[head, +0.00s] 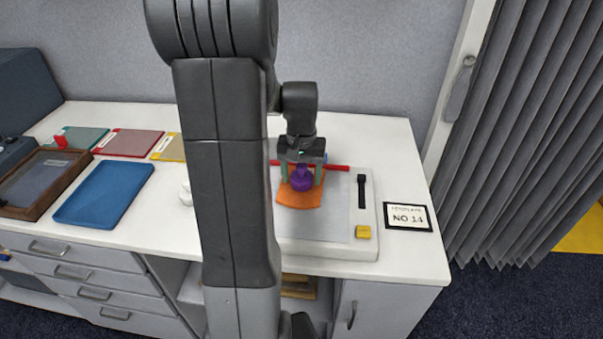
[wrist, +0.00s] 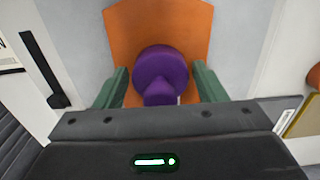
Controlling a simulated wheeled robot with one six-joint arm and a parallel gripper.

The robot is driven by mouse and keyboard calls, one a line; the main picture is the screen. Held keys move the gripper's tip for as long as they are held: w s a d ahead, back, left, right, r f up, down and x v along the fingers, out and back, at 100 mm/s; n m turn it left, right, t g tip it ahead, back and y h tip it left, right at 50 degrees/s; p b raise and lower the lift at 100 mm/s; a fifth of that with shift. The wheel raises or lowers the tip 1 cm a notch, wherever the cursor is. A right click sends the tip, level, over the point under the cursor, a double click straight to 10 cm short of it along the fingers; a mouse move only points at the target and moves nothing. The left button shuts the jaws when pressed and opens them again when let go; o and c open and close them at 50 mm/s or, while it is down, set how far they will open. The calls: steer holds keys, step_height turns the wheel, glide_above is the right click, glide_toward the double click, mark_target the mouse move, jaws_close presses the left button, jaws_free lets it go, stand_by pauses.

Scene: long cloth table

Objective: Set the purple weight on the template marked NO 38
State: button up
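The purple weight (head: 301,179) stands on an orange sheet (head: 299,198) with a curved edge, on a pale grey board. In the wrist view the purple weight (wrist: 160,72) sits on the orange sheet (wrist: 185,20), between my green-padded fingers. My gripper (head: 302,174) is open around the weight; the wrist view shows a gap between the weight and each finger (wrist: 160,88). I cannot read NO 38 on any template. Teal (head: 82,138), red (head: 129,142) and yellow (head: 169,148) sheets with small labels lie at the back left.
A blue tray (head: 104,193) and a brown-framed case (head: 42,180) are at left.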

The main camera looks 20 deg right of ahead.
mark_target(301, 166)
steer(key=shift+o, duration=0.7)
steer(key=shift+r, duration=0.1)
step_height(301, 166, up, 12)
steer(key=shift+r, duration=0.1)
stand_by(2.1)
